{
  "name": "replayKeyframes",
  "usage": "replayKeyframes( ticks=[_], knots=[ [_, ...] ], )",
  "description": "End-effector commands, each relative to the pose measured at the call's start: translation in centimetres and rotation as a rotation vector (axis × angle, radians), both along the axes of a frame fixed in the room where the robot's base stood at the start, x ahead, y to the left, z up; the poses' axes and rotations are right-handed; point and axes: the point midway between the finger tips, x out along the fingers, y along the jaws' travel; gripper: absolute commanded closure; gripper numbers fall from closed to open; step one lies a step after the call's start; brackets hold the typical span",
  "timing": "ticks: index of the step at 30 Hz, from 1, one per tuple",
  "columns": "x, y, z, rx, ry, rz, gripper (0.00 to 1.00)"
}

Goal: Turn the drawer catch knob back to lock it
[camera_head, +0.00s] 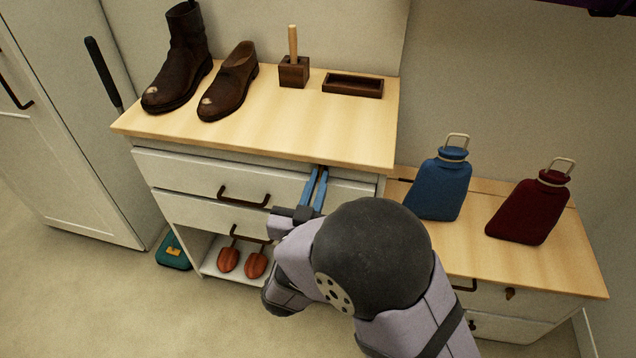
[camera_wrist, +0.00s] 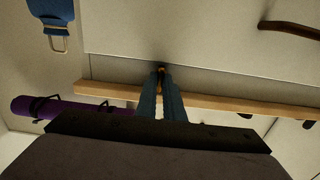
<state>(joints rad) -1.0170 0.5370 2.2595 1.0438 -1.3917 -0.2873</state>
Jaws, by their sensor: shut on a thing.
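The catch knob (camera_wrist: 161,70) is a small brownish piece at my fingertips in the wrist view. The blue fingers hide most of it, so I cannot tell which way it is turned. My gripper (camera_head: 318,172) has its two long blue fingers at the upper right of the white drawer cabinet, just under the wooden top. It also shows in the wrist view (camera_wrist: 162,78), shut on the knob. The upper drawer (camera_head: 180,172) has a dark bar handle (camera_head: 243,197) left of my fingers and looks closed.
A blue bottle (camera_head: 438,185) and a red bottle (camera_head: 531,210) stand on the lower cabinet.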

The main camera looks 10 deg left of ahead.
Motion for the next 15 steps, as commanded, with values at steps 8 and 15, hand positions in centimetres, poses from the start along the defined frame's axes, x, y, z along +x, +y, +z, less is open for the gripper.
replayKeyframes(
  ticks=[8, 15],
  knots=[
    [0.02, 0.02, 0.11, 0.01, -0.002, 0.0, 1.0],
    [0.02, 0.02, 0.09, 0.009, -0.002, 0.0, 0.84]
  ],
)
